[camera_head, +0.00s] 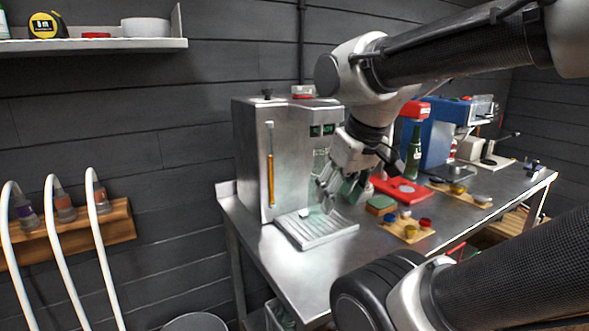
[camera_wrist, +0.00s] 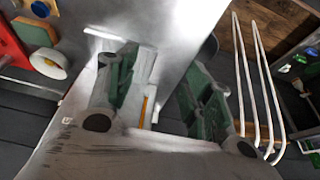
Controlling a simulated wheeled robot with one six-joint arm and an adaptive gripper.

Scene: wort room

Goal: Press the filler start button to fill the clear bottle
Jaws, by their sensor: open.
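The filler (camera_head: 253,150) is a steel box at the back left of the steel table, with an amber sight tube and small green-lit panels (camera_head: 321,130) on its front. I cannot make out which mark is the start button. A pale, clear shape (camera_head: 320,160) below the panels may be the clear bottle; my gripper partly hides that area. A ribbed drip tray (camera_head: 315,232) lies in front. My gripper (camera_head: 340,200) is open and empty before the filler, pointing down above the tray's back. In the wrist view its green-padded fingers (camera_wrist: 165,95) stand apart, with the amber tube between them.
To the right are a sponge (camera_head: 380,205), a red capper base (camera_head: 402,191) with a green bottle (camera_head: 413,155), and a wooden board of caps (camera_head: 408,228). A blue machine (camera_head: 437,140) stands behind. White hoses (camera_head: 60,235) hang left. A shelf (camera_head: 100,47) is upper left.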

